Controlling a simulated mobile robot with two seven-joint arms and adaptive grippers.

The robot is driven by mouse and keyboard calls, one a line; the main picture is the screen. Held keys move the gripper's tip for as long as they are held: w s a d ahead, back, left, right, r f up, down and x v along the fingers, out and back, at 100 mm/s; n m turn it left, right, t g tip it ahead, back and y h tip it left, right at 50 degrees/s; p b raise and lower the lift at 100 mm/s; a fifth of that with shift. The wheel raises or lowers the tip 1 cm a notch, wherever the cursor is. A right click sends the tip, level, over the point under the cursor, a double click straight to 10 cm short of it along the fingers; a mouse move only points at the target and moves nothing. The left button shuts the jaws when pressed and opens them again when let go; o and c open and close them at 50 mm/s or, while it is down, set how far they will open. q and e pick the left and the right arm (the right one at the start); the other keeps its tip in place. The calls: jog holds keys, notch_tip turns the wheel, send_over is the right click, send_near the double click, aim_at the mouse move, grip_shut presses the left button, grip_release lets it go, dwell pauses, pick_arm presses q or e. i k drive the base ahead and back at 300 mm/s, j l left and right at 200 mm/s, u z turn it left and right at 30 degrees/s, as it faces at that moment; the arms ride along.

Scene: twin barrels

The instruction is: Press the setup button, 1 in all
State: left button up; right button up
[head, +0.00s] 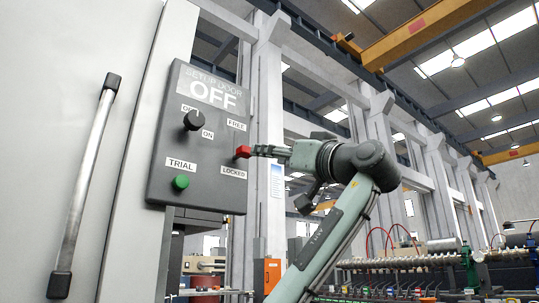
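A grey control panel (208,110) is mounted on the pale machine wall. Its top label (210,88) reads OFF in large letters, with a smaller line that looks like SETUP DOOR. A black knob (193,120) sits between small OFF and ON labels. A green round button (180,183) is under the TRIAL label. A red switch (243,152) sticks out at the panel's right edge, between FREE and LOCKED. My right gripper (254,150) looks shut, its narrow fingertips at the red switch; whether they touch it I cannot tell. My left gripper is out of view.
A long metal door handle (86,185) with black ends stands left of the panel. Right of my arm lies a long machine line (430,262). An orange cabinet (267,275) stands behind, below the panel. Open air lies in front of the panel.

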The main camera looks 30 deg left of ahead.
aim_at(181, 182)
jog(key=k, duration=1)
